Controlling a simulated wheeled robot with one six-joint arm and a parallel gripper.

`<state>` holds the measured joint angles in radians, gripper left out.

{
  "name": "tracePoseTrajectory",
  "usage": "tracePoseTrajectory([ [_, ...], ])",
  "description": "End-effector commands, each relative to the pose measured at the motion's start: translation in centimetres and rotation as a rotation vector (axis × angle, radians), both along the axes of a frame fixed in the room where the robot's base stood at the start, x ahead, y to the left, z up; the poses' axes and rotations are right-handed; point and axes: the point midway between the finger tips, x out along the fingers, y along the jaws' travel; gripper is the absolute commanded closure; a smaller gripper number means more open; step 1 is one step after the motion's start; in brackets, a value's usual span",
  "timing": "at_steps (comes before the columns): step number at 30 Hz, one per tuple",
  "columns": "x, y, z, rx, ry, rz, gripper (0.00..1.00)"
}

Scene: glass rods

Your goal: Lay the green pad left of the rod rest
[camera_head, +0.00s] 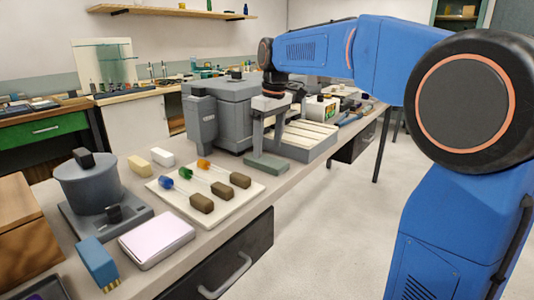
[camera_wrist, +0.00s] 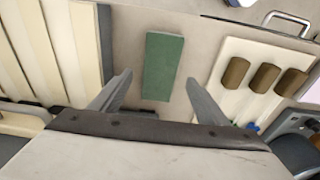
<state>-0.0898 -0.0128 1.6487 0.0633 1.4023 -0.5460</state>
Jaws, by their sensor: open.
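The green pad (camera_head: 266,163) lies flat on the bench, between a cream board with rods and a grey tray with cream slats. It also shows in the wrist view (camera_wrist: 162,65), in the gap between the fingers. My gripper (camera_head: 267,144) is open and empty above the pad, one finger to each side of it. The cream board (camera_head: 232,203), likely the rod rest, bears three rods with brown blocks and blue, green and orange ends. The wrist view shows part of this board (camera_wrist: 238,48). I cannot tell whether the fingers touch the bench.
The slatted tray (camera_head: 305,137) is right of the pad, and a large grey box (camera_head: 225,112) stands behind it. Left of the board are a yellow block (camera_head: 139,165), a white block (camera_head: 163,158) and a grey pot (camera_head: 88,185). A pale pink-topped slab (camera_head: 156,238) lies in front.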

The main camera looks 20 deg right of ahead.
Motion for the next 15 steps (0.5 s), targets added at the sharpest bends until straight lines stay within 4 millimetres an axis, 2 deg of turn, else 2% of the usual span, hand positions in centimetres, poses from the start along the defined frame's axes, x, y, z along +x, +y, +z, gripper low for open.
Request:
tracePoseTrajectory([
  [1,0.0,-0.1,1.1,0.001,-0.004,0.0,0.31],
  [6,-0.3,-0.3,4.3,0.0,-0.004,0.0,0.31],
  [12,-0.6,-0.5,6.9,0.0,-0.002,0.0,0.31],
  [15,-0.7,-0.5,7.6,0.0,0.0,0.0,0.31],
])
